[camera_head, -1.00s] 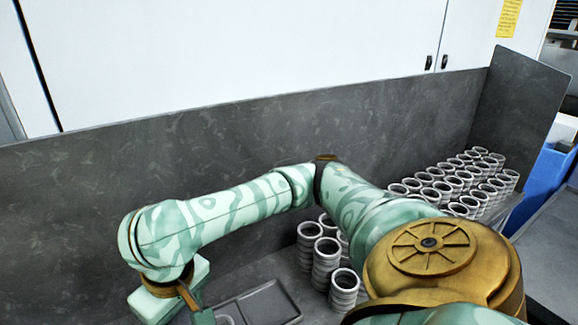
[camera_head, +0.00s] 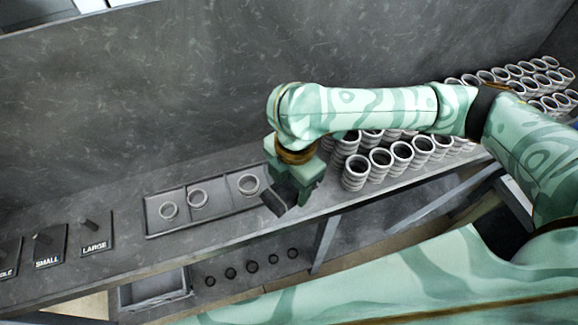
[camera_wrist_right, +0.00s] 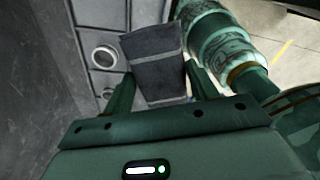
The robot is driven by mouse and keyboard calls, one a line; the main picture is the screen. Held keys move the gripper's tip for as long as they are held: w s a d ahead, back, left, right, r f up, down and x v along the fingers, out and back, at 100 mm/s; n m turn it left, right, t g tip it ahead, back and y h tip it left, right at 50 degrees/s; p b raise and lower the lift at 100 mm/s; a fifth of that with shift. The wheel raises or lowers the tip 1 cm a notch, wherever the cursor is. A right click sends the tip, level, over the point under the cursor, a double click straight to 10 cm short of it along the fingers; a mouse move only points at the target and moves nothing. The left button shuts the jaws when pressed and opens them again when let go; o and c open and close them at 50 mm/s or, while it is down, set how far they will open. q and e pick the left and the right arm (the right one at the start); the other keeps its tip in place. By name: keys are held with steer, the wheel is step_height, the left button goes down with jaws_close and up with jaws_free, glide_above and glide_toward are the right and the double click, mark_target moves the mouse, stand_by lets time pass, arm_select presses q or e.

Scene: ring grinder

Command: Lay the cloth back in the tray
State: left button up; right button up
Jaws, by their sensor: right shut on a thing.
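My right gripper (camera_head: 290,195) is shut on a dark grey folded cloth (camera_head: 274,203), just right of the ring tray's end. In the right wrist view the cloth (camera_wrist_right: 153,62) sticks out flat between the fingers of the right gripper (camera_wrist_right: 158,85). A shallow grey tray with compartments (camera_head: 222,186) lies on the bench and holds three rings; the right wrist view shows its edge and rings beside the cloth. A deeper grey open tray (camera_head: 152,303) stands lower, below the bench front, and looks empty. My left gripper is out of view.
Stacks of metal rings (camera_head: 355,175) stand close right of my gripper and fill the right of the bench. Pegs on plates marked SMALL (camera_head: 48,247) and LARGE (camera_head: 95,233) are at the left. Several dark round pieces (camera_head: 231,273) sit below the bench edge. A grey wall rises behind.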

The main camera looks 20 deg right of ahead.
steer(key=a+n, duration=0.1)
steer(key=n+p, duration=0.1)
steer(key=n, duration=0.1)
steer(key=shift+s+a+r+n, duration=0.1)
steer(key=shift+s+a+n, duration=0.2)
steer(key=shift+s+a, duration=0.1)
steer(key=shift+w+f+n, duration=0.15)
steer(key=shift+f+n, duration=0.05)
steer(key=shift+n, duration=0.2)
steer(key=w+d+f+b, duration=0.1)
steer(key=w+f, duration=0.2)
steer(key=w, duration=0.1)
steer(key=w+d+f+b, duration=0.2)
steer(key=w+f, duration=0.1)
steer(key=w, duration=0.1)
steer(key=w+d+f+b, duration=0.1)
steer(key=w+f+b, duration=0.1)
steer(key=w+f, duration=0.1)
steer(key=shift+w+d+f, duration=0.3)
steer(key=shift+w+d, duration=0.05)
steer(key=shift+w, duration=0.35)
step_height(320, 180, down, 3)
steer(key=shift+w+f+b, duration=0.1)
steer(key=shift+f+b, duration=0.1)
steer(key=shift+b, duration=0.45)
steer(key=shift+d, duration=0.1)
steer(key=shift+f, duration=0.55)
steer(key=o, duration=1)
